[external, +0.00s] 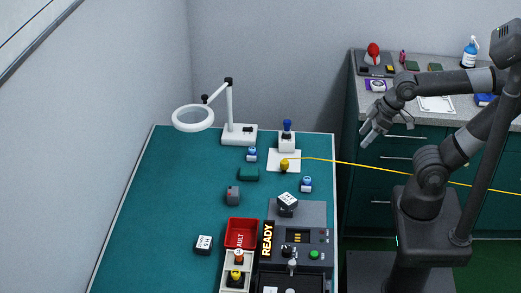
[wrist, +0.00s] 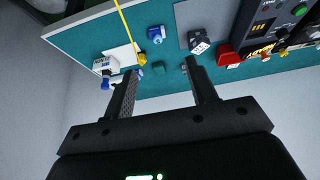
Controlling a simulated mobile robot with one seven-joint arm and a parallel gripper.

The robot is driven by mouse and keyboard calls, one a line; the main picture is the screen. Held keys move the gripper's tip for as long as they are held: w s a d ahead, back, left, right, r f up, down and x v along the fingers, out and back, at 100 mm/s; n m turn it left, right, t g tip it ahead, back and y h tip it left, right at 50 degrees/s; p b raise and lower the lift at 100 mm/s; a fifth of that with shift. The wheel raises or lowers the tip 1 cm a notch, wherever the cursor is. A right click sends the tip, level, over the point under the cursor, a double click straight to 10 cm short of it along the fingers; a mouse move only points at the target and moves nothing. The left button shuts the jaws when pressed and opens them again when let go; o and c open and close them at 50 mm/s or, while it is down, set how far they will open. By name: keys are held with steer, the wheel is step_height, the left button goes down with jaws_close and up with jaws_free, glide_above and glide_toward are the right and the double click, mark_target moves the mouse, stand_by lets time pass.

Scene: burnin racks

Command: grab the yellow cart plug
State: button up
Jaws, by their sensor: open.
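The yellow cart plug (external: 284,165) lies on a white sheet (external: 274,155) on the green bench, with its yellow cable running off to the right. In the wrist view the yellow plug (wrist: 142,59) is beyond my fingers, at the edge of the white sheet, with its cable rising out at the top. My gripper (external: 370,138) is raised right of the bench, over the gap toward the grey counter, well apart from the plug. In the wrist view the fingers (wrist: 160,78) are spread wide with nothing between them.
A white block with a blue knob (external: 287,141) stands just behind the plug. A magnifier lamp (external: 238,132) is behind left. Blue-capped jars (external: 306,184) flank it. A red bin (external: 241,234) and the READY panel (external: 267,243) are nearer. The bench's left part is clear.

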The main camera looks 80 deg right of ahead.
steer(key=shift+w, duration=0.1)
steer(key=m+g, duration=0.1)
steer(key=m, duration=0.1)
glide_toward(284, 161)
steer(key=shift+h, duration=0.4)
steer(key=shift+x, duration=5.5)
steer(key=shift+f, duration=0.1)
steer(key=c, duration=1.1)
steer(key=shift+o, duration=0.2)
